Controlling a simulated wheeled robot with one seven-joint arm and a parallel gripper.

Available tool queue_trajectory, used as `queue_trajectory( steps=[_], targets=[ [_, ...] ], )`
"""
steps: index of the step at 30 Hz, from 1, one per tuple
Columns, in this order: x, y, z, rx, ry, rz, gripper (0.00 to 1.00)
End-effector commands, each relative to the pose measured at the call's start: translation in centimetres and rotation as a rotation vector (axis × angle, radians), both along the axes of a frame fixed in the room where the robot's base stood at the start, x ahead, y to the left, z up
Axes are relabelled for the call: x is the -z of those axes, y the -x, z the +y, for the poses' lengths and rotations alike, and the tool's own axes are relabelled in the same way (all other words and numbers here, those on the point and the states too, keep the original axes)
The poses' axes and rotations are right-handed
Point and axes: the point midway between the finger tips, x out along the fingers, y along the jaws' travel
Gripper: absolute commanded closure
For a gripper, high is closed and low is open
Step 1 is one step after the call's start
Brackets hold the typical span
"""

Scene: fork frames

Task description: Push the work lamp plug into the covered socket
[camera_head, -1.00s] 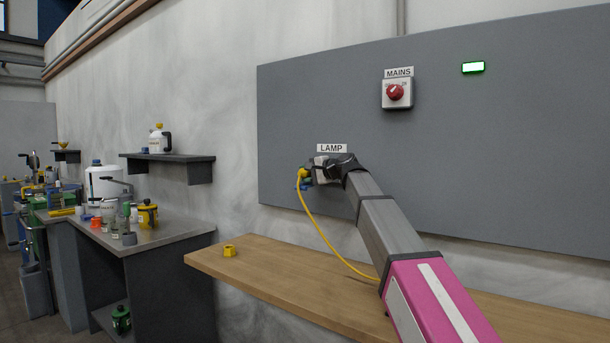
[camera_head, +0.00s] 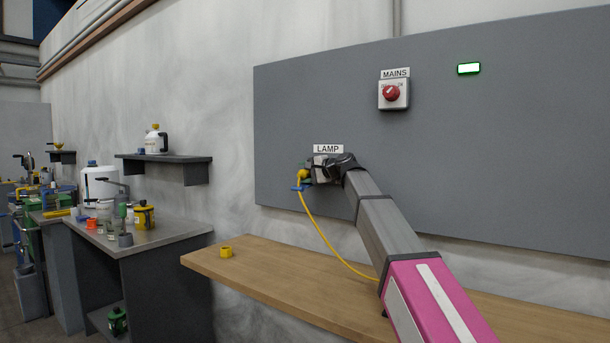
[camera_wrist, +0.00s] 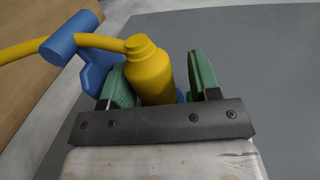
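The yellow lamp plug (camera_head: 303,175) is at the wall panel under the LAMP label (camera_head: 328,149), its yellow cable hanging to the bench. In the wrist view the plug (camera_wrist: 149,72) stands between my gripper's two green finger pads (camera_wrist: 163,88). It is close to the left pad, and a gap shows at the right pad, so my gripper looks open around it. A blue part with a round bar (camera_wrist: 88,60) is left of the plug, and a little blue shows behind it. My gripper (camera_head: 316,172) hides most of the socket, so plug depth cannot be told.
The MAINS switch (camera_head: 392,93) with a red knob is higher on the grey panel (camera_head: 480,150). A green-framed light (camera_head: 469,69) is bright. A yellow ring-like piece (camera_head: 226,252) lies on the wooden bench (camera_head: 270,280). A cluttered worktable (camera_head: 170,236) stands at left.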

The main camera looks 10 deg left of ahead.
Motion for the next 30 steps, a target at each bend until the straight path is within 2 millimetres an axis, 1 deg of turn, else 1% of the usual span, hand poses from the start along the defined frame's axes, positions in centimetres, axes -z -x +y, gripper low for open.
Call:
queue_trajectory(
  steps=[1,12,16,20,27,30],
  targets=[
    [0.4,0.1,-0.1,-0.003,0.009,0.004,0.31],
    [0.7,0.2,-0.1,-0.004,0.014,0.008,0.31],
    [0.6,0.5,-0.7,-0.003,0.014,0.008,0.31],
    [0.3,1.3,-2.3,-0.001,0.015,0.006,0.31],
    [-0.7,2.9,-6.5,0.002,0.011,0.003,0.31],
    [-1.2,3.5,-7.9,0.001,0.008,0.002,0.31]
  ],
)
